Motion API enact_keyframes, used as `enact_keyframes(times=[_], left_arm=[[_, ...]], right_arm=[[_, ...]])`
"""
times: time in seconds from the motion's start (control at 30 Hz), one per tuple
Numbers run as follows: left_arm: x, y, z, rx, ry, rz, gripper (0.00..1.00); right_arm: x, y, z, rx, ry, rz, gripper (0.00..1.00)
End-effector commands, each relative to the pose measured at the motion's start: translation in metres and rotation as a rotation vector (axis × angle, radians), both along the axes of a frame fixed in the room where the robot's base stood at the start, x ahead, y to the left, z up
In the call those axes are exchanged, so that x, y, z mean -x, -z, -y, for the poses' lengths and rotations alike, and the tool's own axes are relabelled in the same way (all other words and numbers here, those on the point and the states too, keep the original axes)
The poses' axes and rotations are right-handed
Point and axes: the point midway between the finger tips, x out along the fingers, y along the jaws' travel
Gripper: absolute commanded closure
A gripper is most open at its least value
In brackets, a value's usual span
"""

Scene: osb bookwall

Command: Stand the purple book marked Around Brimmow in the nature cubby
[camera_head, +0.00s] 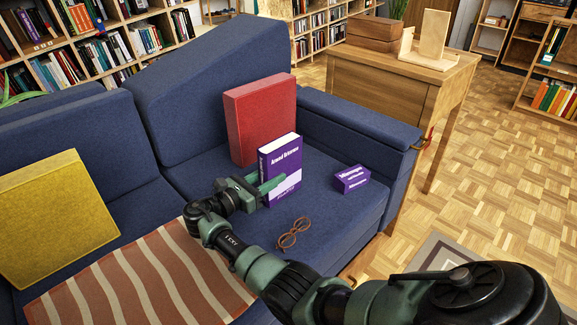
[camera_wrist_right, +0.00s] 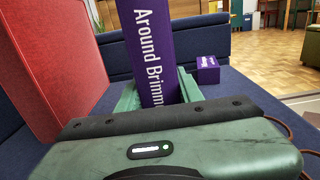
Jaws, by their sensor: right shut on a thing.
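The purple book marked Around Brimmow (camera_head: 283,160) is upright over the blue sofa's seat, its front cover facing me. Its spine lettering also shows large in the right wrist view (camera_wrist_right: 150,45). My right gripper (camera_head: 268,187) is shut on the lower part of this book, with green fingers on either side of it. I cannot tell whether the book's bottom edge touches the seat. Cubby bookcases (camera_head: 97,51) stand behind the sofa, but I cannot make out which cubby is nature. My left gripper is not in view.
A red cushion (camera_head: 258,113) stands just behind the book. A small purple box (camera_head: 350,179) and brown glasses (camera_head: 293,233) lie on the sofa seat (camera_head: 345,215). A striped blanket (camera_head: 140,283) and yellow cushion (camera_head: 55,220) are left. A wooden desk (camera_head: 390,85) stands beyond the armrest.

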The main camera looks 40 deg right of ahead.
Motion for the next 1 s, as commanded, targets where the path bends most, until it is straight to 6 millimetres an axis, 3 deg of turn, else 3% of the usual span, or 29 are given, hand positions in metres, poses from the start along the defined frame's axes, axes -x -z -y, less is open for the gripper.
enact_keyframes(times=[1.0], left_arm=[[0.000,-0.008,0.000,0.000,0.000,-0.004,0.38]], right_arm=[[0.007,-0.003,-0.094,0.004,-0.001,0.005,1.00]])
